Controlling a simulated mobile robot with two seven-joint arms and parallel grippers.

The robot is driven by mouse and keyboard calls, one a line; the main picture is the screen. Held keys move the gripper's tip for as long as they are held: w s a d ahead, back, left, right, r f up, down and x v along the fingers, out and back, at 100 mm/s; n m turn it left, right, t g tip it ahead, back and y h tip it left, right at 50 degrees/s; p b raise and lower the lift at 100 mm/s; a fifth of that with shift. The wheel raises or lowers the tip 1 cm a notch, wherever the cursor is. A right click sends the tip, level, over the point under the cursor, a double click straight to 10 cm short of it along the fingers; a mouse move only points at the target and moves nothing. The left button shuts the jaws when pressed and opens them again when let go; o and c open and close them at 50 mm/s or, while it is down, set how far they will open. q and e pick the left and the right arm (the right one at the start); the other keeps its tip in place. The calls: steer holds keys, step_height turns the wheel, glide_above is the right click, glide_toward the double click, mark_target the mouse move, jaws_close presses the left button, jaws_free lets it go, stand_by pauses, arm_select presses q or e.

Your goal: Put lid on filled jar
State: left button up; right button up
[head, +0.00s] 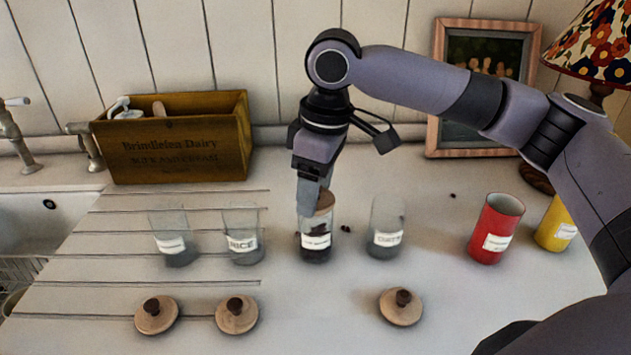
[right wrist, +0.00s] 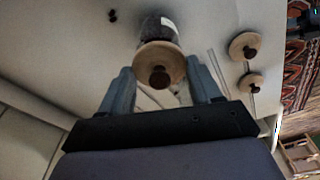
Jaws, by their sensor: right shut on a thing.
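The filled jar (head: 316,250) is clear glass with a white label and dark contents, standing upright mid-counter. A round wooden lid (head: 322,204) is at its mouth; in the right wrist view the lid (right wrist: 172,58) with its dark knob covers the jar's mouth. My right gripper (head: 306,205) comes down from above and is shut on this lid. The fingers partly hide the lid in the head view, so I cannot tell whether it is fully seated. My left gripper is not in view.
Clear jars stand left (head: 172,245) (head: 241,245) and right (head: 386,240). Three knobbed lids (head: 146,318) (head: 228,318) (head: 392,312) lie in front. A red canister (head: 490,245) and yellow canister (head: 550,235) stand right. A wooden crate (head: 180,150) is behind, a sink (head: 40,220) left. Dark bits lie by the jar.

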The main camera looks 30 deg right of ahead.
mark_target(323, 200)
steer(key=shift+f, duration=0.65)
steer(key=o, duration=0.8)
steer(key=shift+c, duration=0.2)
step_height(323, 200, up, 3)
steer(key=p, duration=0.4)
steer(key=shift+s+d+r, duration=0.1)
steer(key=shift+s, duration=0.05)
steer(key=shift+s+d+r+p, duration=0.1)
steer(key=shift+r+p, duration=0.5)
steer(key=shift+r, duration=0.65)
steer(key=r, duration=0.5)
steer(key=shift+s+d+r, duration=0.15)
steer(key=shift+s+d, duration=0.1)
